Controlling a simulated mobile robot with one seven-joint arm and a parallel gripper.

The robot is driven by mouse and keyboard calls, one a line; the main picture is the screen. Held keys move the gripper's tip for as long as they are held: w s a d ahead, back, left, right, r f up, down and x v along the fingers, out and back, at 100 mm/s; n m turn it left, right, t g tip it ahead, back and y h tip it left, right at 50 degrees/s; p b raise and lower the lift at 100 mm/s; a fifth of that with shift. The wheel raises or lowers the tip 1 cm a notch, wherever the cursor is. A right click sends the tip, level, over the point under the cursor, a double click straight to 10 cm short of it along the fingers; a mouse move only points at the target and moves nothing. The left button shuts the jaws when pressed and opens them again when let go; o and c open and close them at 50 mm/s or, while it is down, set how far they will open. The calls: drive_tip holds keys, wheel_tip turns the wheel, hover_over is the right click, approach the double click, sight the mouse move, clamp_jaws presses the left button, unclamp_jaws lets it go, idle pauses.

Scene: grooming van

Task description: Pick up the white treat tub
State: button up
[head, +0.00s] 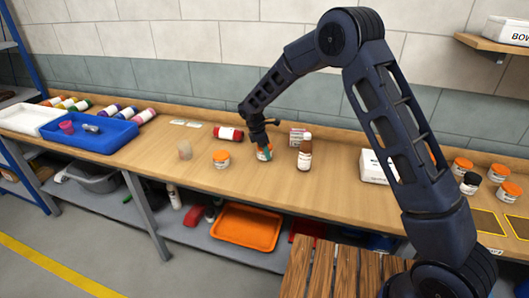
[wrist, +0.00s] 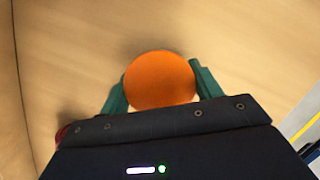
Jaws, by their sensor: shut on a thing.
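A small tub (head: 264,156) with an orange lid stands near the middle of the wooden counter, in the head view. My gripper (head: 263,148) reaches down over it with teal fingers on either side. In the wrist view the round orange lid (wrist: 160,80) sits between both fingers of my gripper (wrist: 159,73), which is shut on the tub. The lid hides the tub's body there. I cannot tell whether its base touches the counter. A similar orange-lidded tub (head: 221,159) stands apart to the left.
Several orange-lidded tubs (head: 462,166) are at far right. A blue tray (head: 90,134) is at left.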

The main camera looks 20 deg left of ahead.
wheel_tip(320, 180, up, 19)
idle(0.4)
drive_tip(key=w+d+f+m+g, duration=0.1)
drive_tip(key=w+d+f+m, duration=0.35)
drive_tip(key=d, duration=1.05)
drive_tip(key=w+d+m, duration=0.1)
drive_tip(key=w+d, duration=0.7)
drive_tip(key=d, duration=0.7)
drive_tip(key=w+d+f+m+g, duration=0.15)
drive_tip(key=w+d, duration=0.45)
drive_tip(key=d, duration=0.9)
drive_tip(key=s+d+f+m+g, duration=0.1)
drive_tip(key=s+d+f+m, duration=0.2)
drive_tip(key=d, duration=2)
drive_tip(key=s+d+f+m, duration=0.1)
drive_tip(key=s+d+m, duration=0.3)
drive_tip(key=d, duration=1.8)
drive_tip(key=s+d+f+m+g, duration=0.1)
drive_tip(key=s+d+f+m, duration=0.35)
drive_tip(key=d, duration=1.85)
drive_tip(key=shift+s+f+n+t, duration=0.15)
drive_tip(key=shift+f+n, duration=0.35)
drive_tip(key=shift+f, duration=0.4)
drive_tip(key=shift+s+f+n, duration=0.2)
drive_tip(key=shift+f+n, duration=0.25)
drive_tip(key=shift+f, duration=0.45)
drive_tip(key=shift+s+f+n+t, duration=0.15)
drive_tip(key=shift+f+n, duration=0.35)
drive_tip(key=shift+f, duration=0.4)
